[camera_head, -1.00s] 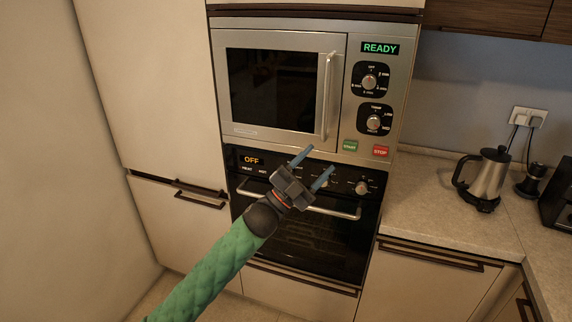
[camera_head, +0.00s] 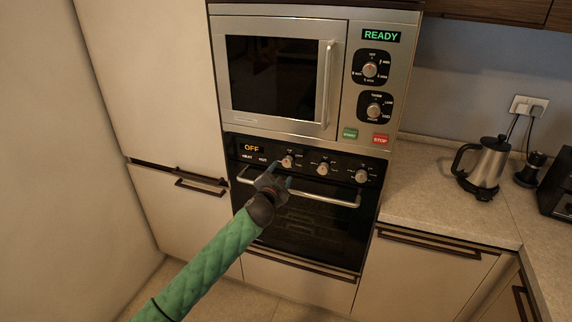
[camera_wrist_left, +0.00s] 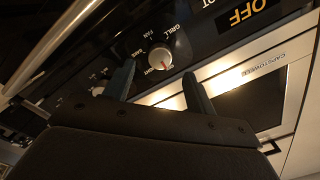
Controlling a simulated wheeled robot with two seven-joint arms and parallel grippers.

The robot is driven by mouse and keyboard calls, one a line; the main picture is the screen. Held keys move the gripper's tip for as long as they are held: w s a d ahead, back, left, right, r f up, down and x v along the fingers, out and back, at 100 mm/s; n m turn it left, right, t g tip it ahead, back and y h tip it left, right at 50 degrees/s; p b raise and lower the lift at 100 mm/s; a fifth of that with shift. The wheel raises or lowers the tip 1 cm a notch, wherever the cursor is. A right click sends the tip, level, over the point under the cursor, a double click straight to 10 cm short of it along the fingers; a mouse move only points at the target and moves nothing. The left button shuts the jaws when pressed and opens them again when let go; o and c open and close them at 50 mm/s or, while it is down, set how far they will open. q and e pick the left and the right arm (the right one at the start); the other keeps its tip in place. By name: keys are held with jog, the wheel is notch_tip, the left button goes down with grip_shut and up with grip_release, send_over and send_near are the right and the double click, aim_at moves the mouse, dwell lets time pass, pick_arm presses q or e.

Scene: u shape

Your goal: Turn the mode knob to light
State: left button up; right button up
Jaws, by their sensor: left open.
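The oven's left knob (camera_head: 287,162), the likely mode knob, sits on the black panel beside the orange OFF display (camera_head: 251,148). In the left wrist view this silver knob (camera_wrist_left: 157,55) has a red mark near its lower right edge. Labels including GRILL, FAN and BAKE surround it; some are hard to read. My left gripper (camera_head: 279,174) is open in front of the panel, just below and left of the knob in the head view. In the wrist view its two fingers (camera_wrist_left: 158,70) straddle the knob's line; contact cannot be told. My right gripper is out of view.
Two more oven knobs (camera_head: 322,169) (camera_head: 361,176) lie to the right. The oven handle (camera_head: 325,199) runs below the panel. A microwave (camera_head: 275,75) showing READY is above. A kettle (camera_head: 487,165) stands on the right counter (camera_head: 440,205).

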aim_at(286, 164)
pick_arm(q)
jog(key=p+x, duration=0.1)
jog(key=x, duration=0.3)
jog(key=shift+w+d+r+p, duration=0.1)
jog(key=shift+w+r+p, duration=0.15)
jog(key=shift+p, duration=0.1)
jog(key=shift+w+d+f, duration=0.1)
jog(key=shift+w+f, duration=0.05)
jog(key=shift+w, duration=0.3)
jog(key=shift+w+d+f, duration=0.1)
jog(key=shift+w, duration=0.35)
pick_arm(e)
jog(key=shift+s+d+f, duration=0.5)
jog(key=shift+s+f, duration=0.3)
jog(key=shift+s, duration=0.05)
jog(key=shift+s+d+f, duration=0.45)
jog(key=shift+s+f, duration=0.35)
pick_arm(q)
jog(key=c, duration=1)
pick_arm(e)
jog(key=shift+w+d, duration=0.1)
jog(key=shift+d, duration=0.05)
